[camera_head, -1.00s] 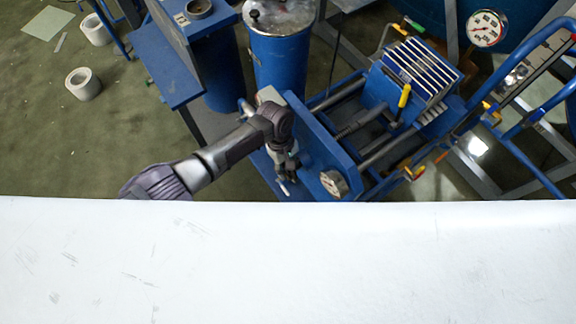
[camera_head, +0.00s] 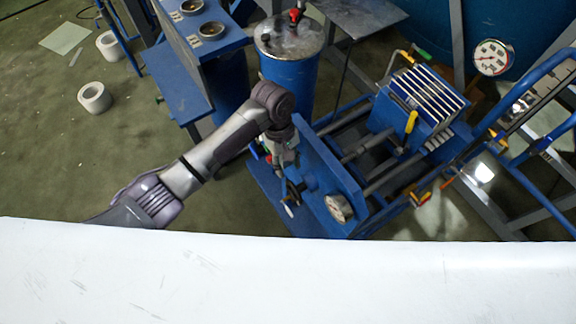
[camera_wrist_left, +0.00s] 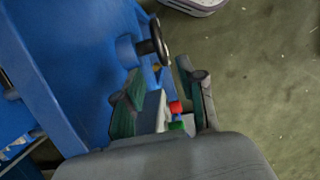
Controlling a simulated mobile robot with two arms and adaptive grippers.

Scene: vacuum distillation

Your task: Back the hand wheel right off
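The hand wheel (camera_head: 293,190) is a small dark wheel on the near-left end of the blue press-like machine. It shows in the left wrist view as a dark ring (camera_wrist_left: 158,42) edge-on beside the blue plate. My left gripper (camera_head: 277,157) is just behind and left of the wheel in the head view. In the left wrist view its two fingers (camera_wrist_left: 158,72) are spread, and the wheel lies beyond their tips, apart from them. Nothing shows held between them. My right gripper is in neither view.
A blue drum (camera_head: 288,85) with a metal lid stands behind my left arm. A white surface (camera_head: 290,285) fills the front.

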